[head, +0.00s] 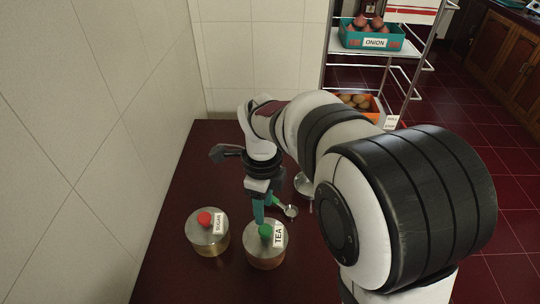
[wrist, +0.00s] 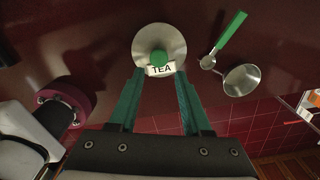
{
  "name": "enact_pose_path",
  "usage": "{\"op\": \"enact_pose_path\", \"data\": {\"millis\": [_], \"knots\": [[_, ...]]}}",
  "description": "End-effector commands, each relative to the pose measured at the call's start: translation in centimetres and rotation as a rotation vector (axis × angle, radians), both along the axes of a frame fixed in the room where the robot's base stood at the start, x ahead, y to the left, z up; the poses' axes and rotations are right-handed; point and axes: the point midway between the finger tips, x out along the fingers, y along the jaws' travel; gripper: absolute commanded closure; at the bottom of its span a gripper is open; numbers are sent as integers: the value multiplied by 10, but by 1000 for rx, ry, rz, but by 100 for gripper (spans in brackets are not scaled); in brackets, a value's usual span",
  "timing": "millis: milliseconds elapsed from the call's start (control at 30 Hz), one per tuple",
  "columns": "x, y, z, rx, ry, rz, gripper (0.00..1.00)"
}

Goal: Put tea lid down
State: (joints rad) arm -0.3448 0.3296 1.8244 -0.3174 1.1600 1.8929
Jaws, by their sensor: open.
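The tea lid is a round metallic disc (head: 253,229) with a green knob (head: 265,231), and it sits on the copper-coloured tea pot (head: 266,260) with the TEA tag on its right side. It also shows in the wrist view as a lid (wrist: 145,42) with a green knob (wrist: 159,57) and the TEA tag just below it. My gripper (head: 258,215) reaches down at the tea pot from behind. In the wrist view my green fingers (wrist: 160,78) are spread apart, one on each side of the tag, with nothing between them. The pot under the lid is hidden there.
The sugar pot (head: 209,246) with a red knob stands to the left. A green-handled scoop (head: 289,210) and a metal cup (wrist: 242,80) lie to the right of the tea pot. The dark red tabletop (head: 185,180) is bare behind the sugar pot, beside the wall.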

Motion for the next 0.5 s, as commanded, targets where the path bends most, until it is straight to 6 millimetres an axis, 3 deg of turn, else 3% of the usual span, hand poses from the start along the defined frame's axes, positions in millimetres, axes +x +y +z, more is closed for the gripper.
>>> {"op": "enact_pose_path", "data": {"millis": [100,500], "knots": [[-1,0,-27,-1,2,0,52],[-3,-4,-90,0,1,1,52]]}}
